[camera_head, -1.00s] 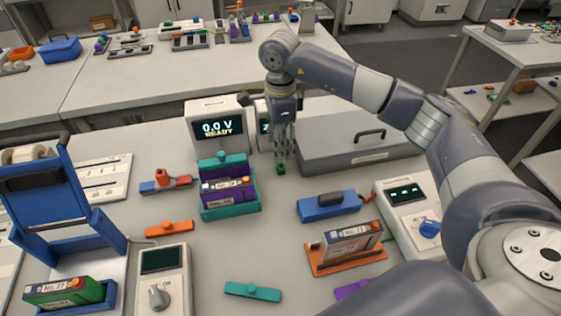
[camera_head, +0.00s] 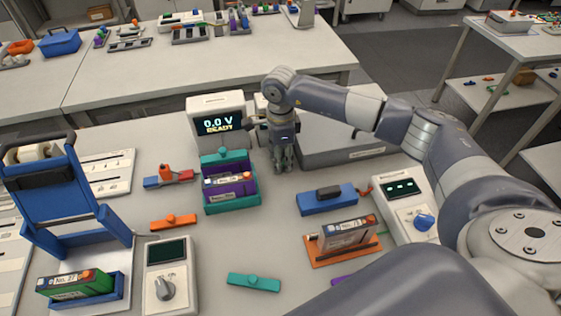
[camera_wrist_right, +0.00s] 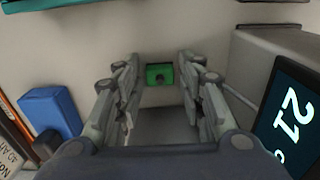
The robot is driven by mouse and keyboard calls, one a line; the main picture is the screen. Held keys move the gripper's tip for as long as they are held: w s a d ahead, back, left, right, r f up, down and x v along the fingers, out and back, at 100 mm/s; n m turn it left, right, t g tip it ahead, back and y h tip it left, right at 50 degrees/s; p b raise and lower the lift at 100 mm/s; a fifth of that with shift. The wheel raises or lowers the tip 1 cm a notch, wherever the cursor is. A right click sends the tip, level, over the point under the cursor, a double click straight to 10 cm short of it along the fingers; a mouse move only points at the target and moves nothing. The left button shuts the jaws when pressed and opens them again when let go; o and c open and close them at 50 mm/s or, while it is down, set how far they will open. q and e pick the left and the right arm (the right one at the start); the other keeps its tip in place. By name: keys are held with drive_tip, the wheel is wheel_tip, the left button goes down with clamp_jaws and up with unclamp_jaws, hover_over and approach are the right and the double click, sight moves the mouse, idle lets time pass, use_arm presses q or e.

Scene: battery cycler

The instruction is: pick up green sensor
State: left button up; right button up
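The green sensor is a small green block with a dark spot, seen in the right wrist view (camera_wrist_right: 159,74) on the pale bench top. It lies between and just beyond the fingertips of my right gripper (camera_wrist_right: 159,88), with a gap on each side. The right gripper is open and empty. In the head view the right gripper (camera_head: 285,166) points down at the bench, and the sensor cannot be made out there, hidden at the fingers. My left gripper is not in view.
A grey case (camera_head: 345,145) stands close right of the gripper. The "0.0 V READY" display (camera_head: 215,124) and a holder with a battery (camera_head: 231,201) stand to its left. A blue block (camera_head: 327,200) and a teal bar (camera_head: 253,283) lie nearer.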

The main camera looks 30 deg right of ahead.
drive_tip(key=c, duration=0.5)
drive_tip(key=shift+r, duration=0.1)
drive_tip(key=shift+r+b, duration=0.45)
drive_tip(key=shift+r, duration=0.15)
drive_tip(key=shift+s+a+r+b, duration=0.2)
drive_tip(key=shift+r+b, duration=0.1)
drive_tip(key=shift+r, duration=0.2)
drive_tip(key=shift+s+a+r+b, duration=0.1)
drive_tip(key=shift+s+r+b, duration=0.15)
drive_tip(key=shift+r, duration=0.25)
drive_tip(key=s+a+b, duration=0.1)
drive_tip(key=s+a, duration=0.1)
drive_tip(key=s, duration=0.2)
drive_tip(key=s+a+r+b, duration=0.1)
drive_tip(key=s+a, duration=0.1)
drive_tip(key=s, duration=0.2)
drive_tip(key=s+a+b, duration=0.1)
drive_tip(key=s+a, duration=0.1)
drive_tip(key=s, duration=0.2)
drive_tip(key=shift+a+r+b, duration=0.2)
drive_tip(key=shift+a+b, duration=0.2)
drive_tip(key=shift+s+a+r, duration=0.15)
drive_tip(key=shift+s+a, duration=0.1)
drive_tip(key=shift+s, duration=0.3)
